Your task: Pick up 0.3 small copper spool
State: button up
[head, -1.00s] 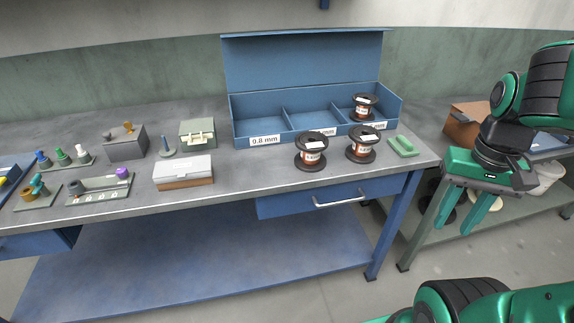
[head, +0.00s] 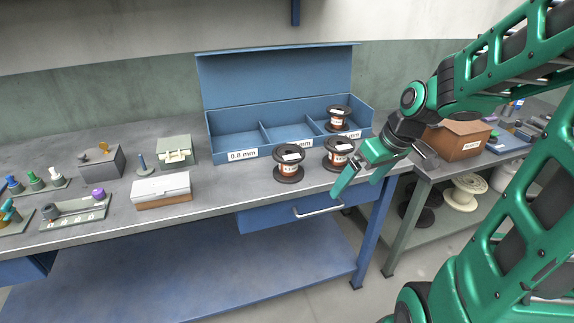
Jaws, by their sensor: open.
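Three copper-wound spools with dark flanges and white labels show in the head view. One spool (head: 289,165) stands upright on the bench in front of the blue box. A second spool (head: 338,153) stands to its right, close beside my gripper in the picture. A third spool (head: 338,119) is in the right compartment of the blue box (head: 228,114). The spool labels are too small to read, so I cannot tell which is 0.3. My gripper (head: 357,186) is open and empty, its fingers pointing down over the bench's right front edge.
The box's left compartment is marked 0.8 mm; its left and middle compartments look empty. A white-lidded box (head: 161,190) and a small greenish box (head: 174,150) stand to the left. A cardboard box (head: 458,139) sits on the right-hand bench.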

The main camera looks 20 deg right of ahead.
aim_at(304, 156)
jog(key=w+a+r+n+t+y, duration=0.1)
jog(key=w+a+n+t+y, duration=0.1)
jog(key=w, duration=0.4)
jog(key=w+a+r+n+t+y, duration=0.2)
jog(key=w+a, duration=0.2)
jog(key=w, duration=0.2)
jog(key=w+a+r+n+t+y, duration=0.1)
jog(key=w+a+r+n+y, duration=0.1)
jog(key=w, duration=0.4)
jog(key=shift+a+n+t+y, duration=0.3)
jog(key=shift+a+t+y, duration=0.1)
jog(key=shift+a+y, duration=0.2)
notch_tip(304, 156, down, 8)
jog(key=shift+r, duration=0.25)
jog(key=shift+x, duration=3.8)
jog(key=c, duration=1.4)
jog(key=shift+w+r, duration=0.1)
jog(key=c, duration=0.3)
